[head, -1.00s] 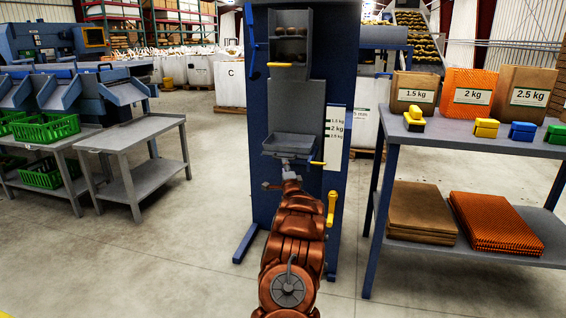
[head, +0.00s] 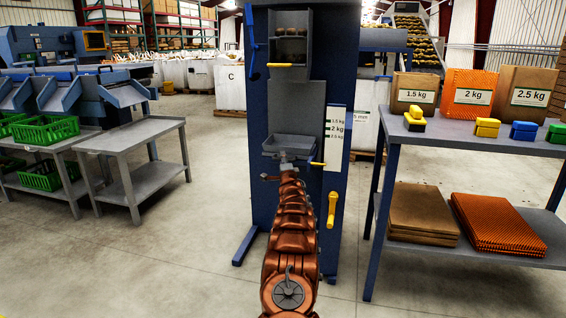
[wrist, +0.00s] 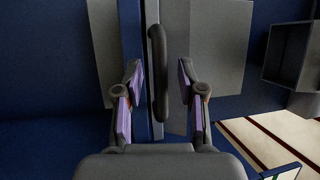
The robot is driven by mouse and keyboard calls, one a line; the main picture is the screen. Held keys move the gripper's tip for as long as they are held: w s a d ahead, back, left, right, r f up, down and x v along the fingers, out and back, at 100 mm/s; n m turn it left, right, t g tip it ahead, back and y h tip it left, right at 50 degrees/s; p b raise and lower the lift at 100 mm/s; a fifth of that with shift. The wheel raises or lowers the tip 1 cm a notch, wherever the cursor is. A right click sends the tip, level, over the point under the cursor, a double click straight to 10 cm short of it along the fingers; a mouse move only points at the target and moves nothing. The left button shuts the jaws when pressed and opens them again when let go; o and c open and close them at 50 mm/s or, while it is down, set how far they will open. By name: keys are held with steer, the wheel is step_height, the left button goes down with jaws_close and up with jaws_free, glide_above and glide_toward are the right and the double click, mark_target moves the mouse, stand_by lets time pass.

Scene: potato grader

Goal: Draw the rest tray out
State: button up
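The grey rest tray (head: 268,147) sits at the front of the blue machine, below a grey panel, in the head view. My gripper (head: 287,163) is right at the tray's front, and my arm hides what lies just below. In the wrist view my gripper (wrist: 162,80) is open. A dark curved handle bar (wrist: 158,60) stands between its purple-padded fingers, with a visible gap to each pad. Grey plates (wrist: 218,60) lie behind the bar on both sides of a narrow blue strip.
A yellow lever (head: 318,164) and a yellow crank (head: 332,209) stick out at the machine's right. A table (head: 480,140) with bags and coloured blocks stands to the right. A grey cart (head: 133,140) stands to the left. The floor around the machine is clear.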

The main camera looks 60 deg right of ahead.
steer(key=shift+w+d, duration=0.15)
steer(key=shift+w, duration=0.05)
stand_by(0.3)
jaws_close()
stand_by(0.5)
